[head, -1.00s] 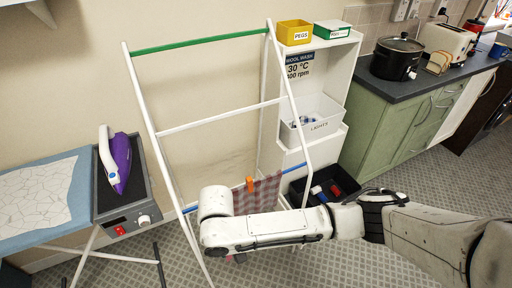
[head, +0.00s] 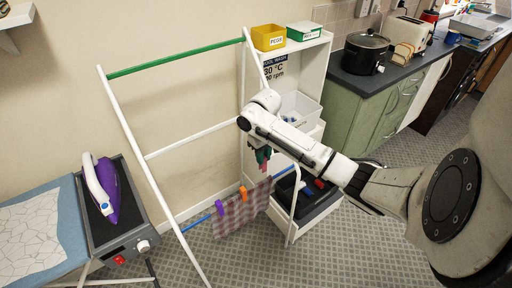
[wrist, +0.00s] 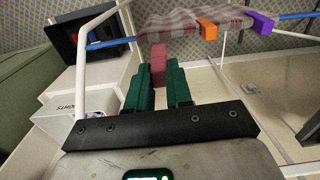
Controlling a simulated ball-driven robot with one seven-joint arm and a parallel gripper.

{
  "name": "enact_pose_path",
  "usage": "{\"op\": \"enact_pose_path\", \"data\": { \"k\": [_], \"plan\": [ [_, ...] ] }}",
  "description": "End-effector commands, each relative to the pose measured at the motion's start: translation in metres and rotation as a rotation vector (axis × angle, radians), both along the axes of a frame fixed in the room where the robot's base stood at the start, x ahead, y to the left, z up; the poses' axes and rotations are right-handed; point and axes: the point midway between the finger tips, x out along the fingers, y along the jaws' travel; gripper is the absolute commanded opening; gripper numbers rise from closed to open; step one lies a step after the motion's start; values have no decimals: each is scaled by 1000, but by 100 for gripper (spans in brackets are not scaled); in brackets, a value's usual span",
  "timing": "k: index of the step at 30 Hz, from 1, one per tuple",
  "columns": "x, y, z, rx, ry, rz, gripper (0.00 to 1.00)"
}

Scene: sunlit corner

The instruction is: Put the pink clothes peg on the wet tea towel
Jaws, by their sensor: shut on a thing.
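The tea towel (head: 238,215), red-grey checked, hangs over the low blue rail of the white airer (head: 135,130). It also shows at the top of the wrist view (wrist: 180,24). An orange peg (head: 243,193) and a purple peg (head: 220,208) are clipped on its upper edge. My gripper (wrist: 160,74) has dark green fingers and is shut on the pink peg (wrist: 158,60), which looks dull pink and sticks out between the fingertips. In the head view my gripper (head: 262,158) is above and right of the towel, apart from it; the peg is barely visible there.
A white shelf unit stands behind, with a yellow PEGS box (head: 269,38), a green-and-white box (head: 304,31) and a white bin (head: 304,106). A black crate (head: 318,207) sits low right of the towel. An iron (head: 104,190) stands on the left. A white airer upright is near my gripper.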

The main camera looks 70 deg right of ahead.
Motion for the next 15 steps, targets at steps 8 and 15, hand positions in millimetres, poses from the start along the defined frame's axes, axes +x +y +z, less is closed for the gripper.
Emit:
{"op": "enact_pose_path", "data": {
  "k": [8,15],
  "plan": [
    [-11,-11,-7,5,2,-19,5],
    [-11,-11,-36,4,1,-18,5]
  ]
}}
